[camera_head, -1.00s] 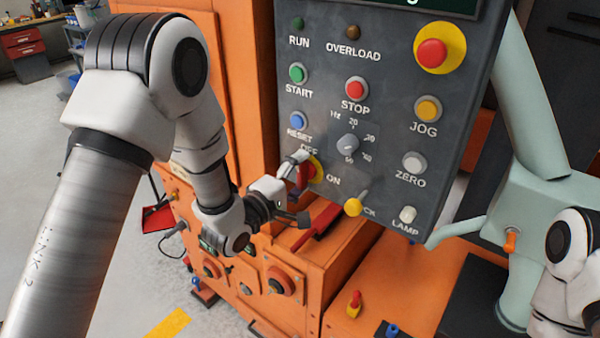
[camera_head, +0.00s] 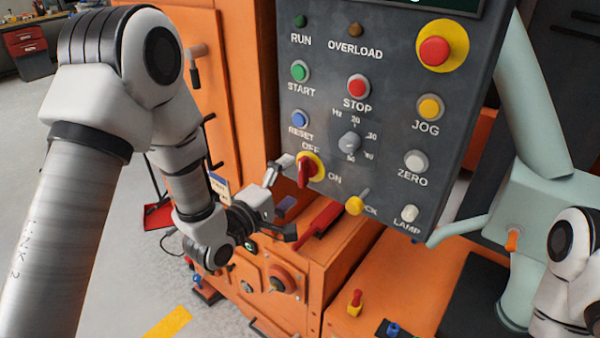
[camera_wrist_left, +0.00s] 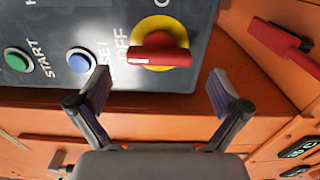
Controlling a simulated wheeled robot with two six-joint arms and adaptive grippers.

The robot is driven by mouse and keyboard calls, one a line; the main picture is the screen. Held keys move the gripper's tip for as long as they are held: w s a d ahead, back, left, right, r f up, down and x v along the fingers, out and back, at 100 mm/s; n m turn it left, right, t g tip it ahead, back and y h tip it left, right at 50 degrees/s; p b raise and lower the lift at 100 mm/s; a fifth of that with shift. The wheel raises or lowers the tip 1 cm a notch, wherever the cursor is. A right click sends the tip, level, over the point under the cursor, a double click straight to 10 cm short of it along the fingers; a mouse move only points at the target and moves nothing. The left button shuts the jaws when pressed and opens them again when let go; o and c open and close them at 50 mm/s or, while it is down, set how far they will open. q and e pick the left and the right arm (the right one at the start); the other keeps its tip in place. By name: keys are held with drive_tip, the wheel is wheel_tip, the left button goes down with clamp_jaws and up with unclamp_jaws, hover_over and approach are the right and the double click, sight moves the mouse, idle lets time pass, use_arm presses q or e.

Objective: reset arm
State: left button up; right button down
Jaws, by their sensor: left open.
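My left arm comes in from the left in the head view. Its left gripper (camera_head: 284,198) is open and empty, a little below and left of the red OFF/ON rotary switch (camera_head: 305,172) on its yellow plate. In the left wrist view the two fingers of the gripper (camera_wrist_left: 158,95) are spread apart, with the red switch handle (camera_wrist_left: 160,58) beyond them. The handle lies between the fingertips in that picture but apart from them. Part of my right arm shows at the right edge of the head view; its gripper is out of view.
The grey control panel (camera_head: 385,130) carries several buttons, with the blue RESET button (camera_head: 299,119) above the switch. A yellow-headed key (camera_head: 355,205) sticks out below. An orange machine body (camera_head: 320,250) with a red lever (camera_head: 320,218) lies under the gripper.

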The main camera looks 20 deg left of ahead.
use_arm(q)
drive_tip(key=v, duration=0.3)
drive_tip(key=shift+s, duration=0.2)
